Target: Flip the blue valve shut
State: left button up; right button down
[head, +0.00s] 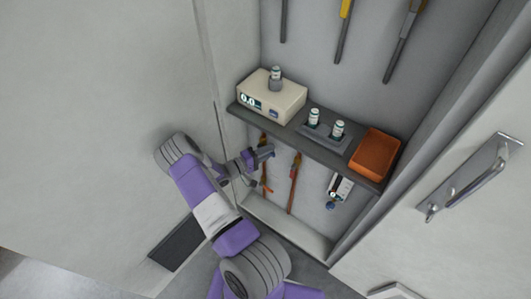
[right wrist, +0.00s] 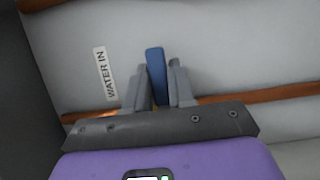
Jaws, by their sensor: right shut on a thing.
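The blue valve handle (right wrist: 155,68) stands between the two grey fingers of my right gripper (right wrist: 158,84) in the right wrist view, and the gripper is shut on it. A "WATER IN" label (right wrist: 105,74) is on the wall to its left, and a copper pipe (right wrist: 275,92) runs behind the gripper. In the head view my right gripper (head: 259,156) is below the shelf at the left pipe (head: 264,177). There the handle is mostly hidden by the fingers, so its turn is hard to tell. My left gripper is not in view.
A dark shelf (head: 305,139) close above my gripper bears a cream box (head: 283,101), small vials (head: 314,117) and an orange tray (head: 375,154). A second pipe (head: 294,182) and a white gauge unit (head: 341,187) are to the right. The recess side wall is close on the left.

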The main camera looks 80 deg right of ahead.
dwell(0.4)
jog(key=c, duration=1)
grip_release()
jog(key=shift+c, duration=0.2)
